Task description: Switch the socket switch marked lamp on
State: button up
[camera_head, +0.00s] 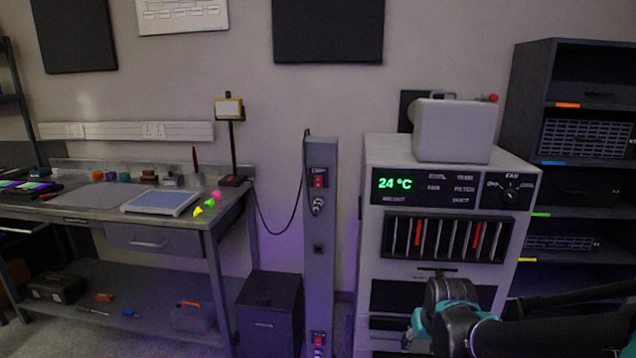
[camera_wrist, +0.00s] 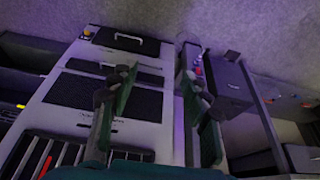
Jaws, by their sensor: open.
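A grey post (camera_head: 320,250) stands between the desk and the white cabinet. It carries an upper socket with a red switch (camera_head: 318,180) and a lower socket with a red switch (camera_head: 318,339). Their labels are too small to read, and I cannot tell the switch positions. A lamp with a yellow-framed head (camera_head: 229,108) stands on the desk, and a dark cable runs from near it to the post. In the wrist view, my gripper (camera_wrist: 160,75) is open and empty, its fingers apart before the cabinet; the post (camera_wrist: 187,101) shows beyond them, partly hidden by the right finger.
The white cabinet (camera_head: 378,240) stands right of the post, close to my arm. A dark bin (camera_head: 268,310) stands left of the post. The desk (camera_head: 90,212) is at left, dark shelves (camera_head: 530,130) at right. Wall sockets (camera_head: 153,130) sit above the desk.

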jog(key=shift+w+a, duration=0.1)
jog(key=shift+w, duration=0.05)
jog(key=shift+c, duration=1.2)
jog(key=w+a+r, duration=0.1)
jog(key=w+a, duration=0.1)
jog(key=w+a+r+t+y, duration=0.1)
jog(key=w, duration=0.1)
jog(key=w+a+r+t+y, duration=0.1)
jog(key=w+a, duration=0.1)
jog(key=shift+w+a, duration=0.25)
jog(key=shift+a, duration=0.1)
jog(key=c, duration=0.7)
jog(key=w+a+r+t+y, duration=0.1)
jog(key=w+a+r, duration=0.1)
jog(key=w+a, duration=0.1)
jog(key=w+a+r+t+y, duration=0.1)
jog(key=w+a+r, duration=0.2)
jog(key=w+a+r+t+y, duration=0.1)
jog(key=w+a+r+t, duration=0.1)
jog(key=a, duration=0.2)
jog(key=shift+w+r+y, duration=0.3)
jog(key=shift+w+r, duration=0.1)
grip_shut()
jog(key=w+a+r+m+t+h, duration=0.6)
jog(key=w+a+r+m+t, duration=0.3)
jog(key=m, duration=0.9)
jog(key=shift+w+a+r+t, duration=0.2)
jog(key=shift+a+r+t, duration=0.4)
jog(key=shift+a+r, duration=1.25)
